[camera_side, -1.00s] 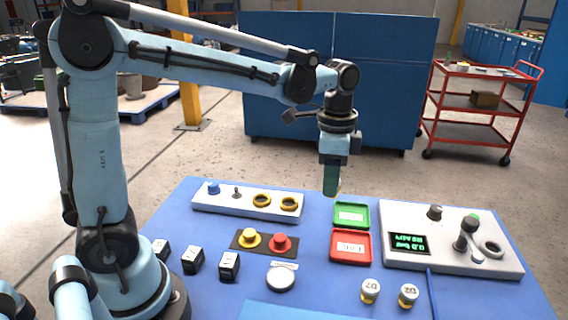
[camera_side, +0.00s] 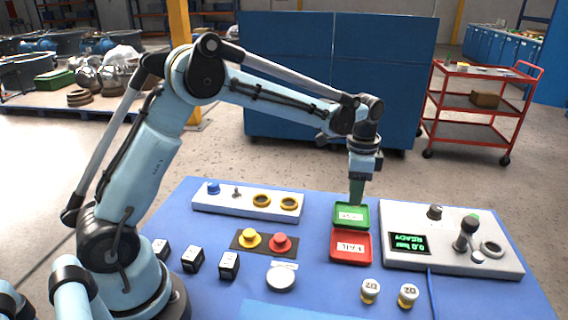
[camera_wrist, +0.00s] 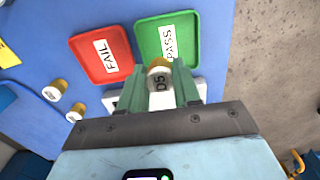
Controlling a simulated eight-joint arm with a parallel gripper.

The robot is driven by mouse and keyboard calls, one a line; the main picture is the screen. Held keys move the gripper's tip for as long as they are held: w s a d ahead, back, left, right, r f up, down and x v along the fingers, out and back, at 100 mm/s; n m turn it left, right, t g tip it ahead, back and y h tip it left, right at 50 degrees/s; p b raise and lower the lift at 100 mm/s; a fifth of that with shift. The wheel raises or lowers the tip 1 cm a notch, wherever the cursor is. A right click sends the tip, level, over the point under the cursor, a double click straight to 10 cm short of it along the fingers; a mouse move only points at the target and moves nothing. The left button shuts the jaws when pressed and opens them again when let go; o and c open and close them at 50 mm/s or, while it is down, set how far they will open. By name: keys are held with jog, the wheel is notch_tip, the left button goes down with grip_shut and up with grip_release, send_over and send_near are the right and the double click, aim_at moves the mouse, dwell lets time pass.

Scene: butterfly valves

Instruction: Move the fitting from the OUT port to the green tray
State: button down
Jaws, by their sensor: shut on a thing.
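My gripper (camera_side: 357,202) is over the far part of the green tray (camera_side: 352,227), with its fingers pointing down. In the wrist view my gripper (camera_wrist: 160,88) is shut on a fitting marked D5 (camera_wrist: 160,76), a pale round piece with a yellow-brown part. The green tray, labelled PASS, also shows there (camera_wrist: 150,38), just beyond the fitting. The fingers hide the fitting in the side view, and I cannot tell its height above the tray. I cannot read an OUT label on any port.
The red FAIL tray (camera_side: 336,259) adjoins the green tray. A grey panel (camera_side: 455,265) with a READY display and lever stands right. A white panel (camera_side: 225,205) with two yellow rings stands left. Two yellow-based fittings (camera_side: 371,291) (camera_side: 408,296) stand in front.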

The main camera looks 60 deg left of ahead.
jog(key=shift+w+a+f, duration=0.35)
jog(key=shift+a+f, duration=0.1)
jog(key=shift+a, duration=0.2)
jog(key=shift+f, duration=2.05)
jog(key=shift+f, duration=0.1)
jog(key=c, duration=0.8)
grip_release()
